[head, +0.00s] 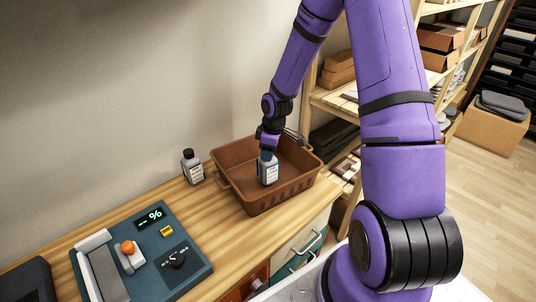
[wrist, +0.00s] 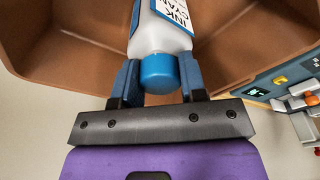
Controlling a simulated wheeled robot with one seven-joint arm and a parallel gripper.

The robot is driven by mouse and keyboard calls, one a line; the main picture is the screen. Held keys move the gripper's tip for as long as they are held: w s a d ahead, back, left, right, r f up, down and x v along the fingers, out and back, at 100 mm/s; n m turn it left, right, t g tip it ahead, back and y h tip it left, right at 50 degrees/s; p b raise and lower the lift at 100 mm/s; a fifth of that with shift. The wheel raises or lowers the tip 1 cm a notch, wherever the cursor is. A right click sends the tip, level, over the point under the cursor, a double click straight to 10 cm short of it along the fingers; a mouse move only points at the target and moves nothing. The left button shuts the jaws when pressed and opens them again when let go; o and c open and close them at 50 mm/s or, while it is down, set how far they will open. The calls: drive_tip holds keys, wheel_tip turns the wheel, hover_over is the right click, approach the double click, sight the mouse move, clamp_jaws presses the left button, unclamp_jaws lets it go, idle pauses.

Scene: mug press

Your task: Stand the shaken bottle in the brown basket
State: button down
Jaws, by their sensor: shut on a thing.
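A white bottle with a blue cap and a label reading INK CYAN (wrist: 172,22) is held in my gripper (head: 268,150). In the wrist view the two blue fingers (wrist: 160,75) are shut on it from both sides near the cap. In the head view the bottle (head: 268,172) looks upright, cap up, within the outline of the brown basket (head: 285,192), near its front wall. The basket's walls (wrist: 75,55) also show around the bottle in the wrist view. I cannot tell whether the bottle's base touches the basket floor.
A second bottle with a black cap (head: 192,167) stands on the wooden counter (head: 222,232) left of the basket. A dark teal device (head: 150,250) with a display and an orange knob lies at the front left. Shelves with boxes (head: 440,40) stand behind at the right.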

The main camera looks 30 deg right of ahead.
drive_tip(key=shift+f, duration=0.65)
drive_tip(key=c, duration=0.7)
unclamp_jaws()
